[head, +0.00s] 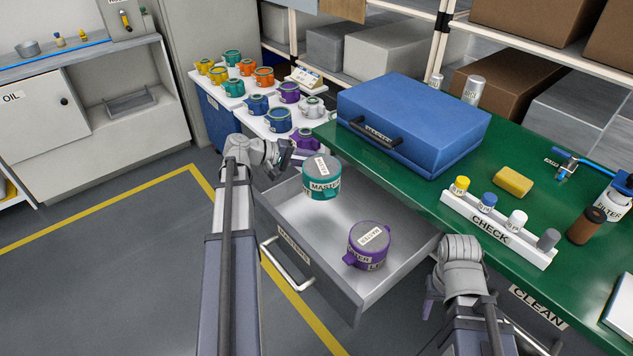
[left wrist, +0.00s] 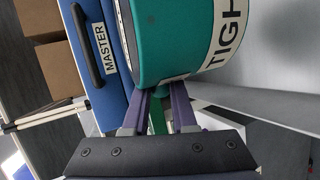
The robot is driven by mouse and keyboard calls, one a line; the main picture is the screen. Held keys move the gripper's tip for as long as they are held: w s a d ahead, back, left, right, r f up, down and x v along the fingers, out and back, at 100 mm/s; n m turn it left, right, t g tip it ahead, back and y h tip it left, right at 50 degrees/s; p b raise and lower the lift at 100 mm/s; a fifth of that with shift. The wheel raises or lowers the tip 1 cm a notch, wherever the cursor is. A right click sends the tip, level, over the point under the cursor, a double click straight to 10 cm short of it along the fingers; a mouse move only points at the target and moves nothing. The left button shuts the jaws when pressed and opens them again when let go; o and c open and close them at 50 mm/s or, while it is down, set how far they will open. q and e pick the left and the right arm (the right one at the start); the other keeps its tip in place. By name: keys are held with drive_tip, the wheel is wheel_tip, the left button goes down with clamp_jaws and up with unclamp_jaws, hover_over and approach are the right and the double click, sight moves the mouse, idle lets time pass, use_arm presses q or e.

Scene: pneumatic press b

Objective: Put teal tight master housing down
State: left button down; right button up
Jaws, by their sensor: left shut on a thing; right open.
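The teal tight master housing (head: 322,183) is a round teal pot with a grey top and a label reading MASTER. My left gripper (head: 293,157) is shut on it and holds it at the back left of the open drawer (head: 314,230). In the left wrist view the housing (left wrist: 170,45) fills the top, with part of the word TIGHT showing. The purple fingers of my left gripper (left wrist: 168,108) close on a green tab below its body. Whether the housing touches the drawer floor cannot be told. My right gripper (head: 430,297) hangs low beside the drawer's right corner, open and mostly hidden.
A purple housing (head: 369,245) sits in the front right of the drawer. The drawer floor between is bare. A blue case (head: 412,122) and a CHECK rack (head: 497,228) stand on the green bench (head: 420,190). Shelves with several coloured housings (head: 278,119) stand behind.

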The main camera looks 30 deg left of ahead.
use_arm(q)
drive_tip(key=shift+f+b, duration=1.8)
drive_tip(key=shift+f, duration=0.25)
drive_tip(key=shift+f+b, duration=0.35)
drive_tip(key=shift+f, duration=0.25)
drive_tip(key=c, duration=0.7)
unclamp_jaws()
drive_tip(key=p+v, duration=0.1)
drive_tip(key=v, duration=0.3)
drive_tip(key=p+v, duration=0.2)
drive_tip(key=v, duration=0.2)
drive_tip(key=p+v, duration=0.2)
drive_tip(key=v, duration=0.2)
drive_tip(key=shift+r, duration=0.5)
